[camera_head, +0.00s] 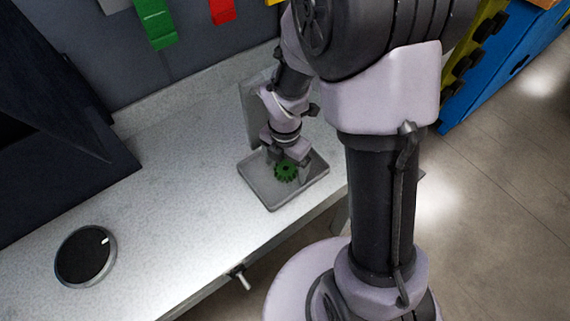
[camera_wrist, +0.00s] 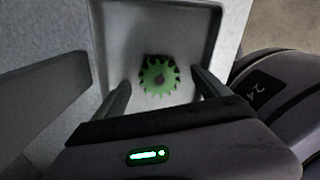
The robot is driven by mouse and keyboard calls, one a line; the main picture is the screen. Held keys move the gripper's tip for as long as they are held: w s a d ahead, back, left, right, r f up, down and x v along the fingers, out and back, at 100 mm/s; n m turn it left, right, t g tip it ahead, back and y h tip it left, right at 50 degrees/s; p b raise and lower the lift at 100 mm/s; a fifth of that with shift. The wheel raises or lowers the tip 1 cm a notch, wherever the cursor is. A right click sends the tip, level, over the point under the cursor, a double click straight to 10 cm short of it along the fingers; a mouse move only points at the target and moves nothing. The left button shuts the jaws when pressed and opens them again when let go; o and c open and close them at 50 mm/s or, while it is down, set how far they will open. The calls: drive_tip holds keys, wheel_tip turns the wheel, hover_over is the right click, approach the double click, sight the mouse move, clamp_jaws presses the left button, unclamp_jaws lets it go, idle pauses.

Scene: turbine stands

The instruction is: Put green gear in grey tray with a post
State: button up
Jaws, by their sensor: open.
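The green gear (camera_head: 286,171) is in the grey tray (camera_head: 268,202) on the bench top. I cannot make out a post or tell whether the gear sits around one. My gripper (camera_head: 289,174) is over the tray, close to the gear. In the wrist view its two fingers (camera_wrist: 162,85) are apart, one on each side of the gear, with gaps showing between them and its teeth. The gripper is open and holds nothing.
A round black disc with a grey rim (camera_head: 85,256) lies on the bench at the front left. A grey upright panel (camera_head: 250,112) stands just behind the tray. The bench (camera_head: 165,195) between disc and tray is clear. A dark open box (camera_head: 50,150) stands at left.

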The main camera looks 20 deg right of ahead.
sight(285, 169)
drive_tip(key=shift+r, duration=0.1)
wheel_tip(285, 169, up, 7)
drive_tip(key=p, duration=0.7)
drive_tip(key=s+a+r+m+t+b, duration=0.1)
drive_tip(key=s+r+m, duration=0.3)
drive_tip(key=m, duration=0.5)
drive_tip(key=s+a+r+m+t+y+b, duration=0.1)
drive_tip(key=s+r+m+t+b, duration=0.1)
drive_tip(key=r+m, duration=0.6)
drive_tip(key=s+a+r+m+t+y+b, duration=0.1)
drive_tip(key=s+r+m, duration=0.5)
drive_tip(key=m, duration=0.6)
drive_tip(key=shift+s+a+r+t+b, duration=0.2)
drive_tip(key=shift+s+a+t+b, duration=0.2)
drive_tip(key=shift+t, duration=0.5)
